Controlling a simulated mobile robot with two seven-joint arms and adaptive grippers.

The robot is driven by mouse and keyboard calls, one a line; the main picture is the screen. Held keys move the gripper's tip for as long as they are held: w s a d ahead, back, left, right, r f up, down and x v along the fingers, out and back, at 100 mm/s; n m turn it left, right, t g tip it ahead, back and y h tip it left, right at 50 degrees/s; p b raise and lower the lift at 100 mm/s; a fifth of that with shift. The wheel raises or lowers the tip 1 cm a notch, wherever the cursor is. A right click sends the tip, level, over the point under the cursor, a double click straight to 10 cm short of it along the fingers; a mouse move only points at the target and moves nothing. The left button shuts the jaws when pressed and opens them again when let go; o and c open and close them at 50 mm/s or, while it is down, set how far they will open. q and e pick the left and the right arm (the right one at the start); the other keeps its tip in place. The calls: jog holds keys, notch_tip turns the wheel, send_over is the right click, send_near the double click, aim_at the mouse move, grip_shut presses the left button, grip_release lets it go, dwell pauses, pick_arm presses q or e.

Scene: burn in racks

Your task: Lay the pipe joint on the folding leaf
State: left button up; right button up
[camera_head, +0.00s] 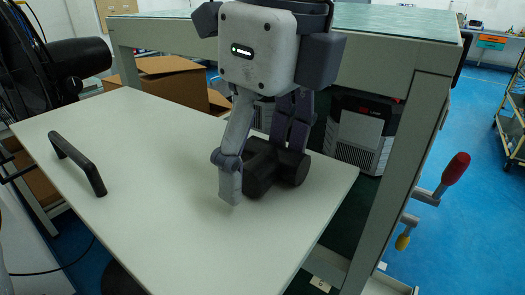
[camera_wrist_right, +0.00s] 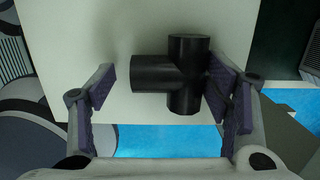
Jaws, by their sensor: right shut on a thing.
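The pipe joint (camera_head: 268,170) is a black T-shaped fitting at the right part of the pale folding leaf (camera_head: 150,180). It also shows in the wrist view (camera_wrist_right: 185,75), with its branch to the left and its lower end at the leaf's edge. My right gripper (camera_head: 262,172) reaches down from above and is shut on the joint, with one finger in front of it in the head view. The right pad meets the joint in the wrist view; a small gap shows at the left. I cannot tell whether the joint touches the leaf. My left gripper is not in view.
A black handle (camera_head: 78,163) stands on the leaf's left part; the leaf's middle and front are clear. A grey-framed bench (camera_head: 390,100) is behind, with cardboard boxes (camera_head: 170,80) underneath. A red-handled clamp (camera_head: 455,168) sticks out at the right.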

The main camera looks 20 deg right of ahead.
aim_at(275, 169)
jog(key=o, duration=1.2)
jog(key=shift+f, duration=0.1)
notch_tip(275, 169, up, 12)
jog(key=s, duration=0.1)
jog(key=shift+d, duration=0.45)
